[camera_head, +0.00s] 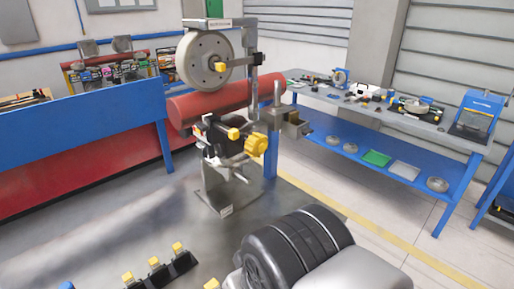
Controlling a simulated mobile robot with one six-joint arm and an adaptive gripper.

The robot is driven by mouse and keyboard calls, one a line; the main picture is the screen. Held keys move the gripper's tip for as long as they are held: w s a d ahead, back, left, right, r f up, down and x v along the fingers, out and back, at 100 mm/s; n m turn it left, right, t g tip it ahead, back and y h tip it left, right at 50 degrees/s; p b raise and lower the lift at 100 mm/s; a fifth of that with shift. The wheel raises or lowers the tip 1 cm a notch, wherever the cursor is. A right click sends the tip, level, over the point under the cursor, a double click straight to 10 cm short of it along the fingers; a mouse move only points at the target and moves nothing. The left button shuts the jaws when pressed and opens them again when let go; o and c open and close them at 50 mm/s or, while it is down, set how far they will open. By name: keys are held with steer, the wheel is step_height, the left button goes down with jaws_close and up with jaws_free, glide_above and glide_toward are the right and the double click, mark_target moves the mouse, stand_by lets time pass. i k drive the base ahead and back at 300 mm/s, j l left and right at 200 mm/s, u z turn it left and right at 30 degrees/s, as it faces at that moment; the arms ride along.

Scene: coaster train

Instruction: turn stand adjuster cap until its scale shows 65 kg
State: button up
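A metal stand with a grey base plate (216,190) is in the middle of the view. A large pale wheel (203,60) is mounted on its upper part. A yellow lobed knob (255,144) sits on the front of a dark mechanism (215,138) below the wheel. Smaller yellow caps show at the mechanism (234,133) and at the wheel hub (220,67). I cannot tell which of these yellow parts is the stand adjuster cap. No scale marks or kg figures are readable. My gripper is not in view.
A blue-and-red bench (80,135) with bins stands left. A long blue-framed workbench (440,135) with tools stands right. A red cylinder (215,102) lies behind the stand. Several black blocks with yellow tops (158,272) are at lower left. A black ringed body (298,245) fills the lower middle.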

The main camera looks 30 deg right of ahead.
mark_target(256, 146)
steer(key=j+z, duration=0.75)
steer(key=j, duration=0.3)
steer(key=k+j+z, duration=0.15)
steer(key=j+z, duration=0.25)
steer(key=i+l+u, duration=0.1)
steer(key=l, duration=0.2)
steer(key=i+l, duration=0.15)
steer(key=l, duration=0.15)
steer(key=i+l+u, duration=0.15)
steer(key=l, duration=0.15)
steer(key=i+l, duration=0.1)
steer(key=l, duration=0.2)
steer(key=u, duration=0.05)
